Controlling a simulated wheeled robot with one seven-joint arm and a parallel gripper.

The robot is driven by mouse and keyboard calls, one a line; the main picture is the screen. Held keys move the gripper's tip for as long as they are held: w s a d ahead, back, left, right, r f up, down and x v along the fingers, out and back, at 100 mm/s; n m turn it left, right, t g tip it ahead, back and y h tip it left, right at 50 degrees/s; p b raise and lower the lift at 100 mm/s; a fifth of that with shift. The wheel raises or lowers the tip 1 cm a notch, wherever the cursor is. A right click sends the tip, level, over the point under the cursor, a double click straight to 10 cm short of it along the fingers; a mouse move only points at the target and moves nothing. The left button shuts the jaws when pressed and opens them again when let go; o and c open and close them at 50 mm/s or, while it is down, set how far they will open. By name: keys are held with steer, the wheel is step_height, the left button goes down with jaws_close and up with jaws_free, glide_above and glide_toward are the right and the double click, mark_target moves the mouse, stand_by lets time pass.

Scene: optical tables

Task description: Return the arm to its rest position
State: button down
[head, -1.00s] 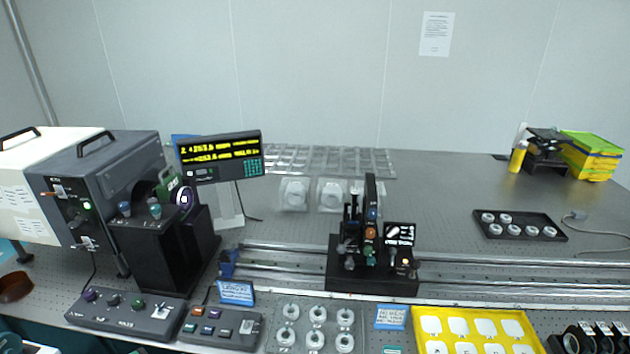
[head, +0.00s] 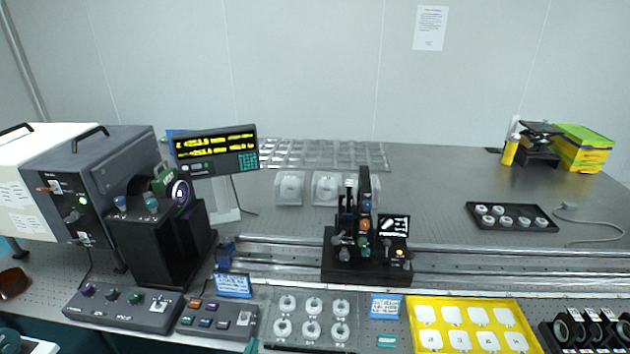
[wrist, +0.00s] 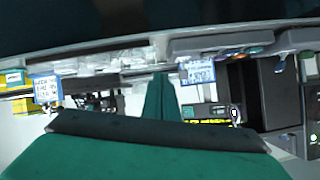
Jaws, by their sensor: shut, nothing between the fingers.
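My gripper (wrist: 160,82) shows in the wrist view as green fingers close together, pointing up the picture from a dark-edged green body. It is shut with nothing held. The wrist view is upside down and shows the bench front with the control boxes and labels beyond the fingers. In the head view only a small green tip at the bottom edge, between the button box and the lens tray, may be part of my gripper. Most of my arm is out of that view.
The optical table (head: 430,185) carries a lamp housing (head: 95,180), a display (head: 215,150), a rail with a black optics mount (head: 365,260), a button box (head: 218,318), a clear lens tray (head: 312,318), a yellow tray (head: 417,345) and a black tray (head: 512,229).

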steer(key=s+d+f+n+y, duration=0.1)
steer(key=s+d+f+n, duration=0.25)
steer(key=s+d, duration=0.35)
steer(key=s+d+f+n+y, duration=0.1)
steer(key=s+d+f+n, duration=0.1)
steer(key=s+d+f, duration=0.35)
steer(key=s+d+r+m+t+h, duration=0.1)
steer(key=s+r, duration=0.2)
steer(key=s, duration=0.7)
steer(key=s+d+r+m+t+h, duration=0.1)
steer(key=s+r, duration=0.3)
steer(key=s, duration=0.7)
steer(key=shift+d+t, duration=0.3)
steer(key=shift+d, duration=0.15)
